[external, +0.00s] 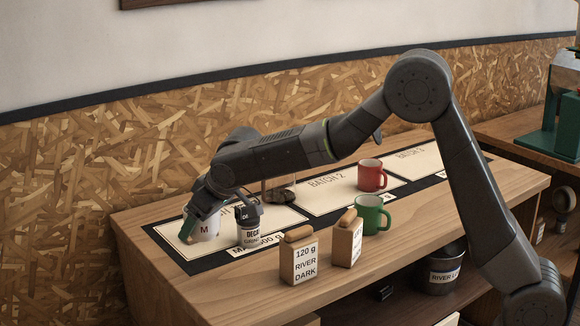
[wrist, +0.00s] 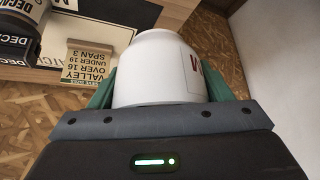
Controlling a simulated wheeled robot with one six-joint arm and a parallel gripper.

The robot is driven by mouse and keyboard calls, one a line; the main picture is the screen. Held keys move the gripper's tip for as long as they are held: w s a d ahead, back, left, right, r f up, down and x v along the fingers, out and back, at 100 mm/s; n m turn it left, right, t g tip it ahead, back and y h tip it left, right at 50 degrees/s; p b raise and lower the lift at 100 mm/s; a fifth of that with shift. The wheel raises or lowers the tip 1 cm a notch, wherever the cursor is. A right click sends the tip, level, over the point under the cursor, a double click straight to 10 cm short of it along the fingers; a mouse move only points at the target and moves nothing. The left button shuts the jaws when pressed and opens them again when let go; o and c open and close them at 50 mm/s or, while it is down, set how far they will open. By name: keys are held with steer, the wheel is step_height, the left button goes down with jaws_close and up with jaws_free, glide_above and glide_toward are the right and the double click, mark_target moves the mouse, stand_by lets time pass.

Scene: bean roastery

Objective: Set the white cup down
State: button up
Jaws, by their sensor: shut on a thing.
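The white cup (external: 207,229) has a dark letter on its side and is at the left end of the counter, at the BATCH 1 card (external: 172,233). My gripper (external: 201,222) is shut on it from above, with its green fingers on either side. In the wrist view the cup (wrist: 165,68) fills the space between the fingers (wrist: 160,92), with part of a red letter showing. Its base is partly hidden in the external view, and I cannot tell whether it touches the card.
A red mug (external: 371,175) stands on the BATCH 2 card, with a green mug (external: 373,214) in front. Two labelled bags (external: 299,260) (external: 347,241) stand near the front edge. The BATCH 3 card (external: 418,166) looks clear.

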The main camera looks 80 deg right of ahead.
mark_target(212, 228)
steer(key=shift+s+a+f+b, duration=0.15)
steer(key=shift+s+a+f, duration=0.05)
steer(key=shift+s+a, duration=0.4)
steer(key=shift+s+a+f+b, duration=0.15)
steer(key=shift+s+a, duration=0.35)
steer(key=shift+s, duration=0.05)
steer(key=shift+s+a+f, duration=0.2)
steer(key=shift+s+f, duration=0.05)
step_height(212, 228, down, 10)
steer(key=shift+r, duration=0.2)
steer(key=shift+f, duration=0.2)
steer(key=o, duration=1.1)
steer(key=shift+r, duration=0.1)
steer(key=shift+s+r, duration=0.1)
steer(key=shift+r, duration=0.25)
steer(key=v, duration=1.1)
steer(key=shift+s+r, duration=0.15)
steer(key=shift+r, duration=0.05)
